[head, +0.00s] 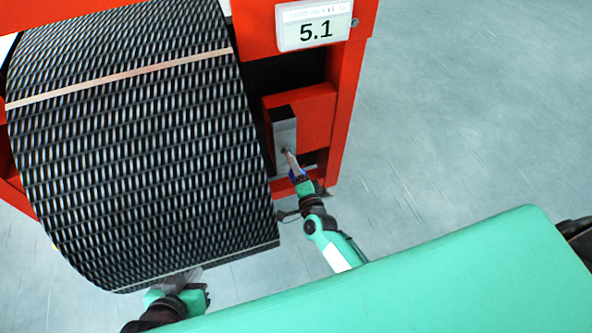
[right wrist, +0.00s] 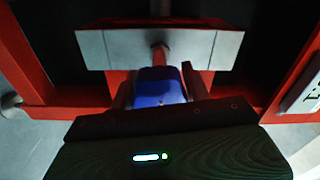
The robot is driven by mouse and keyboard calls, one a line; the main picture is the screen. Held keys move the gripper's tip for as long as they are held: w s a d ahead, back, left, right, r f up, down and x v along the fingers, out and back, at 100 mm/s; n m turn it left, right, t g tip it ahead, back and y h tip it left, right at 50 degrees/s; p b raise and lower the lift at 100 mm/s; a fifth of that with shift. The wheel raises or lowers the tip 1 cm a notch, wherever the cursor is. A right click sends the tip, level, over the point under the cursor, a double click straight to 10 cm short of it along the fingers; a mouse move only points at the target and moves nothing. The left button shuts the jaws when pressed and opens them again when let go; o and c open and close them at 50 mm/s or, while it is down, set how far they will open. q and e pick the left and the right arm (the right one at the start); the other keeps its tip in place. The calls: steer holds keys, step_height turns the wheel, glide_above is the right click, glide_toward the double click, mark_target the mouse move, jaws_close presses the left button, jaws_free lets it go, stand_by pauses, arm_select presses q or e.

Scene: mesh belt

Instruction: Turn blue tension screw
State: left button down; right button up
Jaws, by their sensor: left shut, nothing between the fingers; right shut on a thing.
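The blue tension screw head (right wrist: 158,88) shows in the right wrist view, on a short shaft (right wrist: 160,55) that runs into a grey metal plate (right wrist: 118,48). My right gripper (right wrist: 157,92) is shut on the blue head, one finger on each side of it. In the head view my right gripper (head: 297,178) meets the screw below the grey plate (head: 284,130) on the red frame; only a sliver of blue shows there. My left gripper (head: 195,284) is at the lower edge of the belt, shut and empty, its fingertips hard to make out.
The black mesh belt (head: 135,130) with pale cross strips fills the left of the head view. The red frame (head: 347,100) carries a display reading 5.1 (head: 316,31). Open grey floor (head: 470,110) lies to the right.

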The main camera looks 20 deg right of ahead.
arm_select(q)
steer(key=shift+w+d, duration=0.1)
steer(key=shift+d, duration=0.15)
arm_select(e)
steer(key=shift+f+m, duration=0.1)
steer(key=shift+m, duration=0.3)
arm_select(q)
steer(key=shift+d+f, duration=0.1)
steer(key=shift+f, duration=0.05)
arm_select(e)
steer(key=o, duration=1)
arm_select(q)
steer(key=shift+r, duration=0.2)
arm_select(e)
steer(key=shift+s, duration=0.1)
arm_select(q)
steer(key=shift+s+a+g+y+p, duration=0.25)
steer(key=shift+s+a+g, duration=0.1)
steer(key=shift+a, duration=0.3)
steer(key=shift+s+a+g+y+p, duration=0.15)
steer(key=shift+s+a+g+p, duration=0.15)
steer(key=shift+a, duration=0.3)
arm_select(e)
steer(key=s, duration=1.3)
steer(key=shift+s+d, duration=0.25)
steer(key=shift+s, duration=0.05)
